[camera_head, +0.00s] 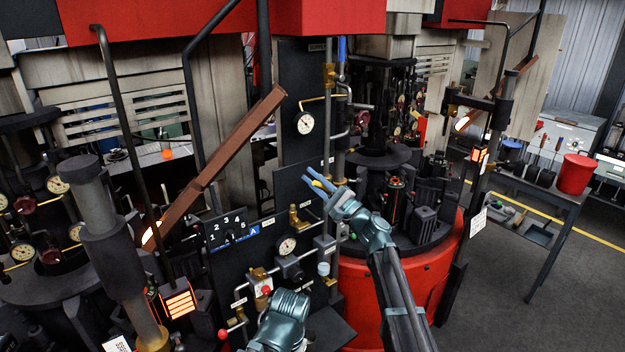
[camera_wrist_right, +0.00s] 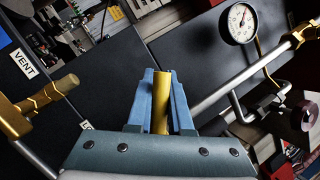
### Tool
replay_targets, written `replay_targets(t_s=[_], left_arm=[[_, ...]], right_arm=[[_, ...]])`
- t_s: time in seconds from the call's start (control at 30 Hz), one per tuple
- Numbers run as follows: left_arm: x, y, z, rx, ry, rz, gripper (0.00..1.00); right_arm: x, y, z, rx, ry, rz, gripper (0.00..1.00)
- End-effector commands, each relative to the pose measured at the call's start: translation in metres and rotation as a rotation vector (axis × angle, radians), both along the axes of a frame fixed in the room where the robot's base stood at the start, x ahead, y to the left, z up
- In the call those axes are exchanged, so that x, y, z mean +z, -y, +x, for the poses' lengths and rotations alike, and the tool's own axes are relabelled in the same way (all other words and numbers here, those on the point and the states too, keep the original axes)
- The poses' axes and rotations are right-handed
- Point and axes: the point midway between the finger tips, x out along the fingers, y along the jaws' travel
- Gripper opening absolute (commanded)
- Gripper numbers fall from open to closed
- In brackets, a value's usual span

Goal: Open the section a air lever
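My right gripper (camera_head: 318,184) is at the upper edge of the lower dark valve panel (camera_head: 228,270), left of the vertical pipes. Its two blue fingers lie on either side of a yellow lever handle (camera_wrist_right: 161,102), with no gap visible in the right wrist view. The handle's pivot is hidden behind the gripper in that view. The panel carries a blue label with the letter A (camera_head: 254,229) beside a dial numbered 1 to 5. A teal part of my left arm (camera_head: 280,324) shows at the bottom; its fingers cannot be made out.
A brass valve (camera_head: 296,216) and a gauge (camera_head: 287,246) sit below the gripper. In the right wrist view, another brass valve (camera_wrist_right: 40,108) is near a VENT label (camera_wrist_right: 22,64), and a gauge (camera_wrist_right: 237,23) with pipes is close at right. A red round base (camera_head: 440,262) stands right.

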Motion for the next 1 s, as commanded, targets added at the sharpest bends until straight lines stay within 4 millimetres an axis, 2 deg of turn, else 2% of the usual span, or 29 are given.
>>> replay_targets(t_s=[0.03, 0.17, 0.57, 1.0], left_arm=[[0.000, 0.000, 0.000, 0.000, 0.000, 0.000, 0.56], [0.000, 0.000, 0.000, 0.000, 0.000, 0.000, 0.56], [-0.004, 0.000, 0.000, -0.001, 0.000, 0.000, 0.56], [-0.039, 0.000, 0.000, -0.008, 0.000, 0.002, 0.56]], right_arm=[[0.000, 0.000, 0.000, 0.000, 0.000, 0.000, 0.25], [0.000, 0.000, 0.000, 0.000, 0.001, -0.001, 0.48], [-0.004, 0.006, -0.005, -0.002, 0.001, -0.001, 0.48], [-0.039, 0.067, -0.060, -0.003, 0.001, -0.001, 0.48]])
